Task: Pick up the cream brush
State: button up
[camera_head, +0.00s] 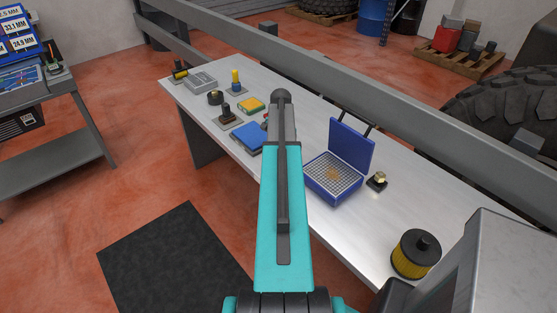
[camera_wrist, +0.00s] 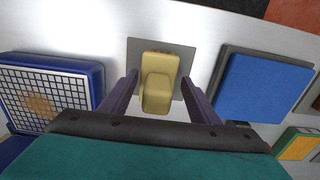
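The cream brush (camera_wrist: 158,80) is a pale yellow-cream block with a raised, rounded part. In the wrist view it stands on a grey square plate (camera_wrist: 133,52) on the table. My gripper (camera_wrist: 160,80) is open, with one dark finger on each side of the brush. Gaps show between the fingers and the brush, and I cannot tell how deep the fingers reach around it. In the head view my arm hides the brush and the gripper.
On the metal table (camera_head: 345,225) an open blue case with a grid (camera_head: 334,187) lies right of my arm. A blue block (camera_head: 247,137) and a yellow-green block (camera_head: 251,105) lie left of it. A yellow-black filter (camera_head: 415,254) stands near the right end.

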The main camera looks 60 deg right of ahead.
jog(key=c, duration=1)
jog(key=shift+o, duration=0.2)
jog(key=shift+r, duration=0.1)
jog(key=shift+r+b, duration=1.5)
jog(key=shift+r, duration=3.45)
